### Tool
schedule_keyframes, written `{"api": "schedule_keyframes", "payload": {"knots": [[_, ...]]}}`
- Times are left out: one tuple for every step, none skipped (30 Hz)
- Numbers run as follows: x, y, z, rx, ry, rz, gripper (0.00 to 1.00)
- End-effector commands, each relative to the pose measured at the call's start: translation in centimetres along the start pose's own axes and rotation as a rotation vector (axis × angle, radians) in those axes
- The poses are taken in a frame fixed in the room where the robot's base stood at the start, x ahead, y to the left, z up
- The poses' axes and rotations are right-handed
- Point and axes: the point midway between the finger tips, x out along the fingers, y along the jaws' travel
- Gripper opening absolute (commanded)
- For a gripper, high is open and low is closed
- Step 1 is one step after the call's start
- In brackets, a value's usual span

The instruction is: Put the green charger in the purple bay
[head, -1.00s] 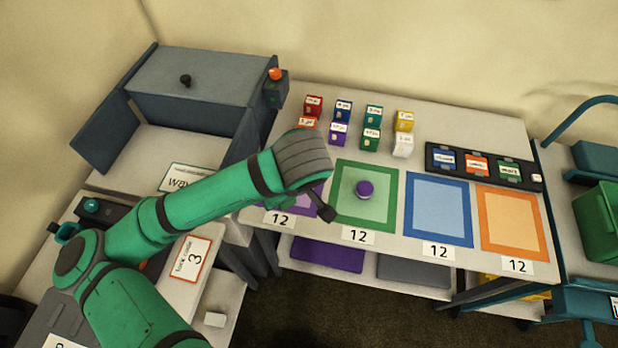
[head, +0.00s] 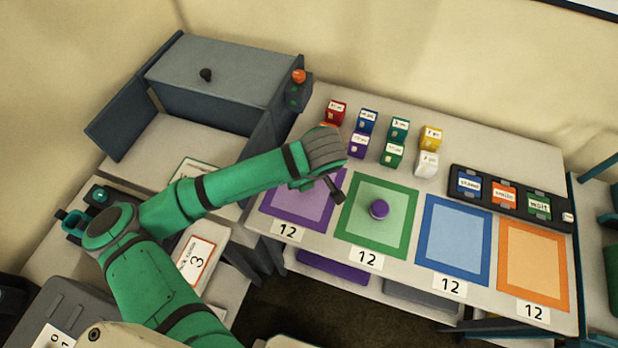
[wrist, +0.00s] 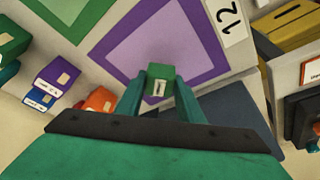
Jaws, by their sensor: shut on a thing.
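In the wrist view my gripper (wrist: 159,88) is shut on a small green block with a white label, the green charger (wrist: 160,74). The charger is held in front of the purple bay (wrist: 180,42) as seen from the wrist; its height above the table is unclear. In the head view the purple bay (head: 297,210) is a purple-bordered square at the left end of the row, partly covered by the end of my arm. My fingers and the charger are hidden there.
Small labelled boxes stand behind the bays, including a purple box (head: 358,145) and a green box (head: 392,154). The green bay (head: 347,228) holds a purple round object (head: 379,209). The blue bay (head: 457,240) and orange bay (head: 533,265) are empty. A grey cabinet (head: 215,75) stands left.

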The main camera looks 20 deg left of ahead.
Motion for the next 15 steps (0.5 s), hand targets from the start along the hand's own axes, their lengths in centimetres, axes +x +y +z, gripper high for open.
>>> {"api": "schedule_keyframes", "payload": {"knots": [[0.3,-0.1,-0.1,-0.002,0.0,-0.002,0.1],[0.6,-0.2,-0.1,-0.003,0.0,-0.003,0.1],[1.1,-0.2,-0.1,-0.005,0.0,-0.005,0.1],[1.5,-0.3,-0.1,-0.006,-0.001,-0.005,0.1],[2.0,-0.3,0.1,-0.006,-0.002,-0.006,0.1],[2.5,-0.3,0.3,-0.007,-0.001,-0.005,0.1],[2.9,-0.3,0.4,-0.006,-0.001,-0.004,0.1],[3.2,-0.3,0.6,-0.006,-0.001,-0.005,0.1],[3.5,-0.3,0.7,-0.007,-0.001,-0.005,0.1],[3.7,-0.4,0.7,-0.007,-0.001,-0.005,0.1],[3.9,-0.4,0.8,-0.008,0.0,-0.004,0.1],[4.0,-0.4,0.8,-0.008,0.0,-0.004,0.1],[4.0,-0.4,0.7,-0.009,0.0,-0.004,0.1],[4.0,-0.5,0.7,-0.011,0.0,-0.004,0.1],[4.0,-0.6,0.7,-0.013,0.0,-0.005,0.1]]}}
